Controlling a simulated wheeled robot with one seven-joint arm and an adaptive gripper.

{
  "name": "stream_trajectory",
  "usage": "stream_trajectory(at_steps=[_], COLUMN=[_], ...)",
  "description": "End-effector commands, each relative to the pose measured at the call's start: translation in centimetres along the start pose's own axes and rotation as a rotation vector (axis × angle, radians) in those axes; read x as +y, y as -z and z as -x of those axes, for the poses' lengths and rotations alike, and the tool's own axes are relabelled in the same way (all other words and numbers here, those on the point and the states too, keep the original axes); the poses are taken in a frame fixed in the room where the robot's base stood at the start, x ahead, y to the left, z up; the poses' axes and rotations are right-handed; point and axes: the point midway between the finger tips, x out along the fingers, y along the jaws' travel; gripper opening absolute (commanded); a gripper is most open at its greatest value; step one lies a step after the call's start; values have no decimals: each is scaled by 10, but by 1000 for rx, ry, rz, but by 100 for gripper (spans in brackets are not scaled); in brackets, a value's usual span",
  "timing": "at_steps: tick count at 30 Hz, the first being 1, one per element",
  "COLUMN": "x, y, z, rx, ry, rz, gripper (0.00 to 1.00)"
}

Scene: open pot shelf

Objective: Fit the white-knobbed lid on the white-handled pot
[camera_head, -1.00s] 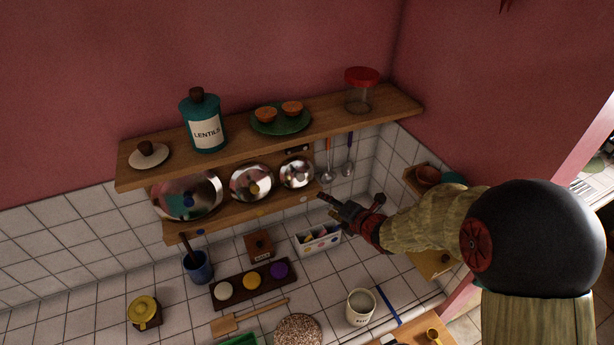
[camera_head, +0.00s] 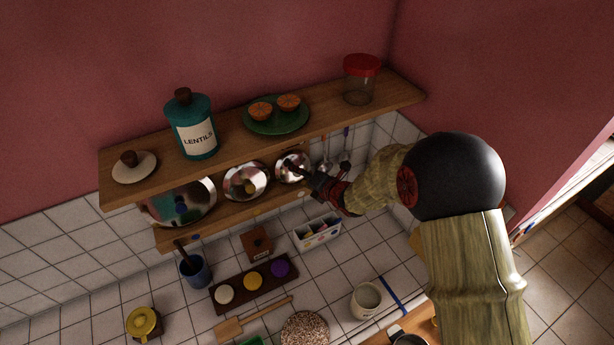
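Three shiny metal lids lean in a row on the lower shelf: a large one at left (camera_head: 203,199), a middle one with a yellowish knob (camera_head: 236,184) and a small one at right (camera_head: 302,160). My gripper (camera_head: 292,166) is in front of the small right lid and overlaps it in the picture. It hides the middle of that lid, so I cannot tell its knob colour now or whether I touch it. The fingers are too small and dark to read. A metal pot (camera_head: 409,341) is cut off at the bottom edge; its handle colour is unclear.
The upper shelf (camera_head: 222,150) overhangs the lids and bears a lentils canister (camera_head: 194,140), a green plate (camera_head: 276,122), a red-topped jar (camera_head: 360,80) and a pale lid (camera_head: 133,168). Ladles hang right of the lids. A white box (camera_head: 317,233) and a cream jar (camera_head: 367,299) stand on the tiled counter.

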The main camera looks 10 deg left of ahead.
Motion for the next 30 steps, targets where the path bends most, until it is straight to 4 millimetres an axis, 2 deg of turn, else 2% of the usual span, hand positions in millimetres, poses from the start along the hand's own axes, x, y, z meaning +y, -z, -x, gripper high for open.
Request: stream_trajectory(at_steps=[6, 15, 30], x=[1, 0, 0], y=[0, 0, 0], z=[-14, -15, -15], rx=[0, 0, 0], ry=[-1, 0, 0], rz=[0, 0, 0], gripper=[46, 46, 18])
